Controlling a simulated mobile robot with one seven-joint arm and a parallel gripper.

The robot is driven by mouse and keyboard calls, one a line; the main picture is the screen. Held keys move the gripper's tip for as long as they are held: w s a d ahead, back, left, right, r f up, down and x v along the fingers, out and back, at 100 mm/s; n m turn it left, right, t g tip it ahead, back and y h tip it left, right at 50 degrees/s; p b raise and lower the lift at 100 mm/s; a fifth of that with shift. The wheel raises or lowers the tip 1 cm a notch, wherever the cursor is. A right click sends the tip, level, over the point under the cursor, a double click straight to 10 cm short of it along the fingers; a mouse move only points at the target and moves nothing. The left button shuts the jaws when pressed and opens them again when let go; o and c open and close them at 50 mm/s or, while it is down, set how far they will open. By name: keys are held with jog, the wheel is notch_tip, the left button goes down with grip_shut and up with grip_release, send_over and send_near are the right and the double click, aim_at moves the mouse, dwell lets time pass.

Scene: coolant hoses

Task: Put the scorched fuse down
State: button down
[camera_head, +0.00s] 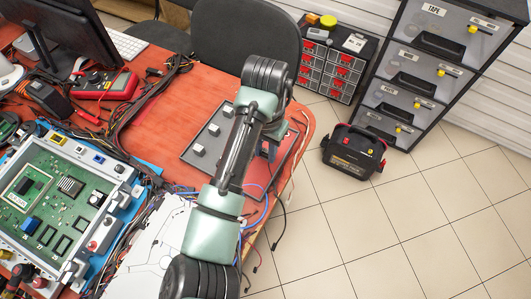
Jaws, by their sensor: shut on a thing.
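My arm reaches up from the bottom of the head view and bends down over the right part of the red-orange table (190,93). My gripper (269,152) shows only as a dark part beside the arm, low over the right end of a dark grey tray (190,158). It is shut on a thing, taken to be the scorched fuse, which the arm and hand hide. I cannot tell whether it touches the tray. Several small pale blocks stand on the tray, left of my arm.
A green circuit board (60,190) in a frame fills the left of the table. A red multimeter (105,85), cables and a monitor (65,30) lie behind it. A chair (245,35) stands beyond the table. A black case (353,150) and drawer units (415,75) stand on the tiled floor, right.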

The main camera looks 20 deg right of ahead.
aim_at(265, 153)
notch_tip(265, 153, down, 2)
jog(key=shift+f, duration=0.1)
jog(key=c, duration=0.7)
grip_release()
jog(key=shift+f, duration=0.1)
notch_tip(265, 153, up, 12)
jog(key=p, duration=0.3)
jog(key=shift+r, duration=0.2)
